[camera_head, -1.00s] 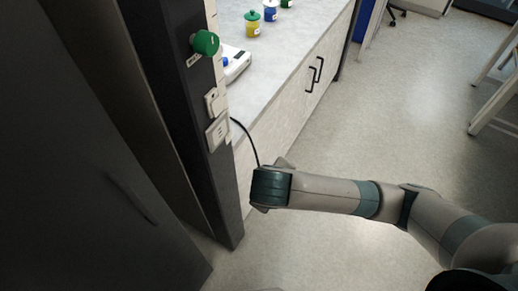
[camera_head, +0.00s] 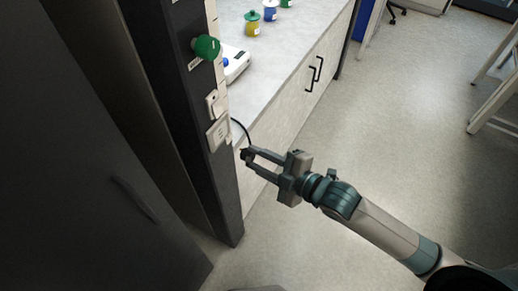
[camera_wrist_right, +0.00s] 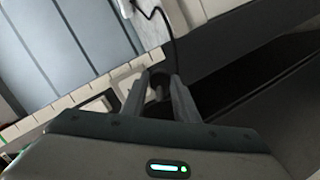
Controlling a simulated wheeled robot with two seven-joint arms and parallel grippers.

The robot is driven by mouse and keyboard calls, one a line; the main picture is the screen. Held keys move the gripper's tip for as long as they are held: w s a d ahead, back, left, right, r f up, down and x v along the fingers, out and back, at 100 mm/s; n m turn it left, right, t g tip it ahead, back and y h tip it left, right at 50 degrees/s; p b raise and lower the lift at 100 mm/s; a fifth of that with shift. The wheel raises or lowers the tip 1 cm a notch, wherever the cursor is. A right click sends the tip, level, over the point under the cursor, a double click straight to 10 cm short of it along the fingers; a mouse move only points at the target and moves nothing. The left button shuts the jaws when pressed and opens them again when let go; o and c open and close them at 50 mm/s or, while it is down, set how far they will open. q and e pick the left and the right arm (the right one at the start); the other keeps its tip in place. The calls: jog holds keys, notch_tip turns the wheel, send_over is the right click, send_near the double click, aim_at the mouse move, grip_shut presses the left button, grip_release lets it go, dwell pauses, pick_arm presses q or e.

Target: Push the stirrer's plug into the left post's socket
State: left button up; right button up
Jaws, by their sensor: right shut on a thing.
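My right gripper (camera_head: 247,155) is shut on a small dark plug (camera_head: 244,154), held just right of the dark left post (camera_head: 185,115). In the right wrist view the plug (camera_wrist_right: 158,77) sits between the two fingertips (camera_wrist_right: 158,98), and a black cable (camera_wrist_right: 172,42) rises from it. The cable also shows in the head view (camera_head: 241,126), near the counter's edge. The white stirrer (camera_head: 236,65) sits on the counter. The post carries two pale plates, an upper one (camera_head: 213,103) and a lower one (camera_head: 217,133); I cannot tell the socket holes. My left gripper is out of view.
A green knob (camera_head: 206,47) juts from the post above the plates. Several jars (camera_head: 252,22) stand on the counter (camera_head: 290,50). A dark door panel (camera_head: 80,190) with a handle fills the left. Open floor (camera_head: 400,130) lies to the right.

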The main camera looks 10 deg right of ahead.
jog(key=r+y, duration=0.1)
jog(key=r, duration=0.2)
jog(key=r+t+y, duration=0.1)
jog(key=shift+s+d+r+n+y, duration=0.15)
jog(key=shift+s+r+n+y, duration=0.15)
jog(key=shift+s, duration=0.1)
jog(key=shift+w, duration=0.1)
jog(key=shift+s+a+x, duration=0.15)
jog(key=shift+x, duration=1.25)
jog(key=shift+s+a+x, duration=0.1)
jog(key=shift+s+x, duration=0.05)
jog(key=shift+x, duration=1.25)
jog(key=shift+r+p, duration=0.15)
jog(key=shift+p, duration=0.25)
dwell(0.5)
jog(key=shift+w+a, duration=0.4)
dwell(0.6)
jog(key=o, duration=1.1)
